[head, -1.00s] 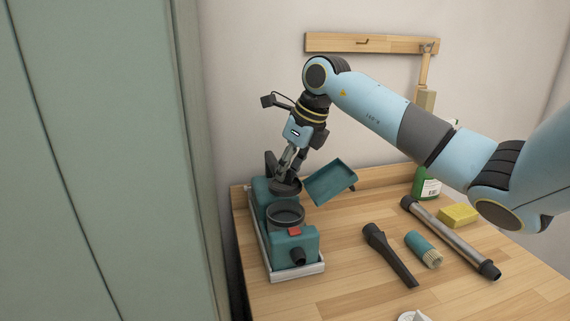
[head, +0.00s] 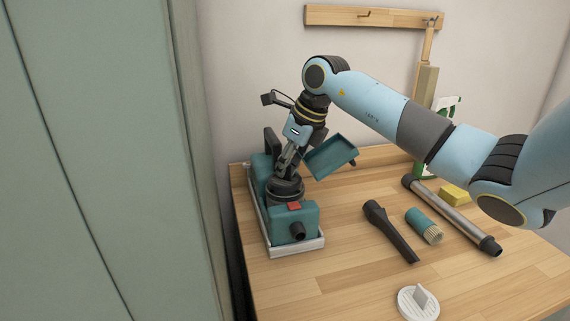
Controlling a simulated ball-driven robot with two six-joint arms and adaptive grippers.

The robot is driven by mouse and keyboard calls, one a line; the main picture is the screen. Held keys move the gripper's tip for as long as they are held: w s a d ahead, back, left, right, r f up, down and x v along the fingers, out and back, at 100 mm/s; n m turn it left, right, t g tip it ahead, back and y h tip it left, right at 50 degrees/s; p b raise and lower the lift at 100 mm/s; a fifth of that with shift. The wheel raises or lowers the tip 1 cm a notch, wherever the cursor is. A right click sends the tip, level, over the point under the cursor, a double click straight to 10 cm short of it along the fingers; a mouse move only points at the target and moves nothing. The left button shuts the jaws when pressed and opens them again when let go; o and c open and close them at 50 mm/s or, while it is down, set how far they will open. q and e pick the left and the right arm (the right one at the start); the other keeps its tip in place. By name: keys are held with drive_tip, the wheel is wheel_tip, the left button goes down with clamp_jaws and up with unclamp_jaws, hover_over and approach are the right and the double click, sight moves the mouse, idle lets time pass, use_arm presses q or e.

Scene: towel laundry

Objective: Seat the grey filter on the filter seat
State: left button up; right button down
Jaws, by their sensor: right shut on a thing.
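The grey filter (head: 285,185) is a dark round piece at the tips of my right gripper (head: 284,170). The gripper points down and is shut on it. The filter is over the round filter seat (head: 285,198) of the teal vacuum body (head: 301,218), and the two overlap in the head view. I cannot tell whether the filter is fully down or still slightly above the seat. The fingertips partly hide the filter, and the filter hides the seat's opening. My left gripper is not in view.
A teal open lid (head: 331,157) tilts up just right of the gripper. A white tray (head: 296,249) holds the vacuum. A black nozzle (head: 391,231), brush (head: 424,226), metal tube (head: 455,217), yellow sponge (head: 455,195) and white finned disc (head: 418,303) lie right.

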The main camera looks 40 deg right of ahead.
drive_tip(key=shift+b, duration=0.7)
idle(1.6)
drive_tip(key=shift+f+b, duration=1.45)
drive_tip(key=shift+f, duration=0.05)
idle(0.5)
drive_tip(key=c, duration=0.9)
unclamp_jaws()
drive_tip(key=shift+r+p, duration=1.95)
drive_tip(key=shift+r, duration=1.6)
